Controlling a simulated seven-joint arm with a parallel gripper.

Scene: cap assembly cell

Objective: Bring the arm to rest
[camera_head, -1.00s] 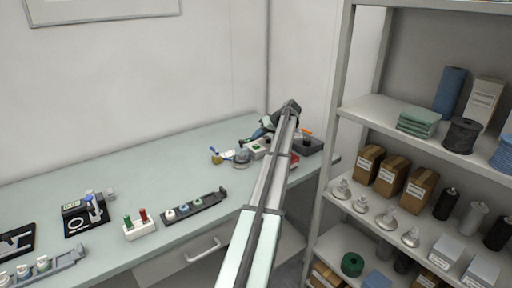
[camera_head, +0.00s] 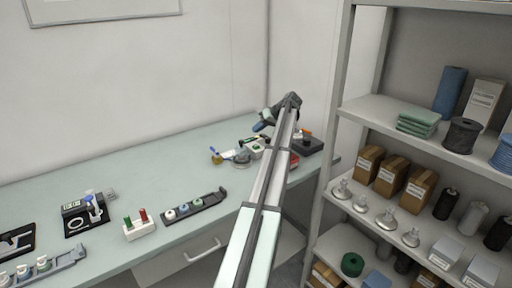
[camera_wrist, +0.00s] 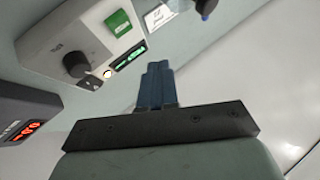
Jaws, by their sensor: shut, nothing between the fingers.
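My gripper shows in the wrist view (camera_wrist: 157,80) with its blue fingers together and nothing between them. In the head view my gripper (camera_head: 259,127) is small, at the far end of my outstretched arm, above the back right of the pale green bench (camera_head: 130,165). It appears to be clear of the bench top. In the wrist view a white control box (camera_wrist: 85,40) with a black knob, a green button and a small green display lies to the left of the fingers.
A dark device with red digits (camera_wrist: 25,120) is at the wrist view's left edge. A black rack with caps (camera_head: 195,206) and a white block with green and red pieces (camera_head: 139,230) stand on the bench. A grey shelf unit (camera_head: 335,120) rises at the right.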

